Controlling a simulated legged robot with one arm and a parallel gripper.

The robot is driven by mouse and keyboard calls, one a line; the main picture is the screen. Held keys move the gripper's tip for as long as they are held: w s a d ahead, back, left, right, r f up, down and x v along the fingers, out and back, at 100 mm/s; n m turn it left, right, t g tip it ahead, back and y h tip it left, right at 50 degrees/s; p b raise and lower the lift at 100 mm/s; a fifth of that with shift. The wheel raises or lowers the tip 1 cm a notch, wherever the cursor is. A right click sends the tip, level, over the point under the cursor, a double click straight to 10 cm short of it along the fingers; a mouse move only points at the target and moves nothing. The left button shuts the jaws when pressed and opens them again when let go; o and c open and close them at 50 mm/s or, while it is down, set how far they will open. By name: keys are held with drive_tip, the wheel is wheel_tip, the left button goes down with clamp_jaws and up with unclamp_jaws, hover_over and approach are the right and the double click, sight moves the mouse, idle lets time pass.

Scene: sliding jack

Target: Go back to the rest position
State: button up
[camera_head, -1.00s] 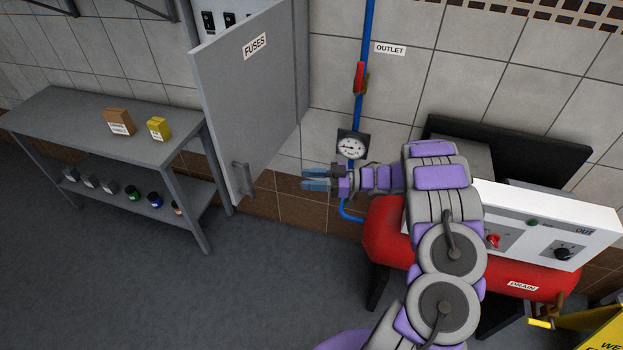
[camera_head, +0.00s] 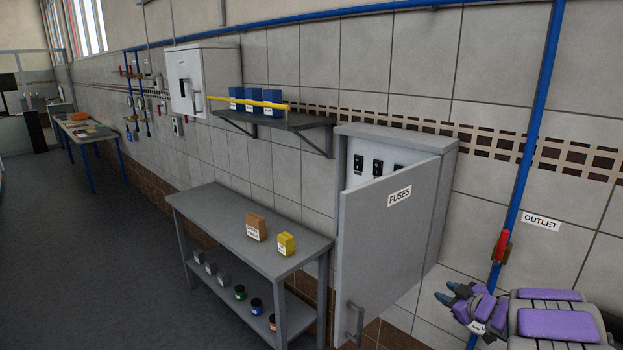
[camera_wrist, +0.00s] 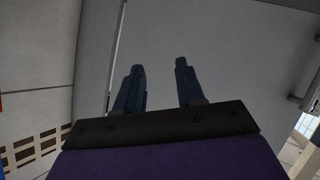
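My gripper (camera_head: 447,292) is at the lower right of the head view, to the right of the open fuse cabinet door and below the outlet valve. In the wrist view its two blue fingers (camera_wrist: 160,75) stand apart with nothing between them. The arm behind it is folded at the lower right corner of the head view. The fuse cabinet door (camera_head: 385,250), labelled FUSES, hangs open, with black switches inside the cabinet (camera_head: 377,165). A large grey surface fills most of the wrist view behind the fingers.
A grey table (camera_head: 205,205) holds a brown box (camera_head: 256,227) and a yellow box (camera_head: 286,244), with small items on its lower shelf. A wall shelf (camera_head: 270,122) carries blue boxes and a yellow bar. A red valve handle (camera_head: 500,245) is on the blue pipe. Open floor lies left.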

drive_tip(key=s+d+r+m+g+h+b, duration=0.1)
drive_tip(key=s+d+r+m+h, duration=0.3)
drive_tip(key=r+h, duration=0.35)
drive_tip(key=s+a+r+m+g+h+b, duration=0.1)
drive_tip(key=s+a+m+g+h, duration=0.2)
drive_tip(key=s, duration=0.7)
drive_tip(key=s+a+f+g+y+b, duration=0.1)
drive_tip(key=s+a+f+g+y, duration=0.1)
drive_tip(key=s+a, duration=0.6)
drive_tip(key=s+a+f+g+y, duration=0.2)
drive_tip(key=s+a+g, duration=0.3)
drive_tip(key=s+a, duration=0.4)
drive_tip(key=s+a+f+m+g+y+b, duration=0.1)
drive_tip(key=s+a+f+g+y, duration=0.2)
drive_tip(key=s+a, duration=0.5)
drive_tip(key=s, duration=1.2)
drive_tip(key=shift+a+f+g+b, duration=0.15)
drive_tip(key=shift+f+g+b, duration=0.15)
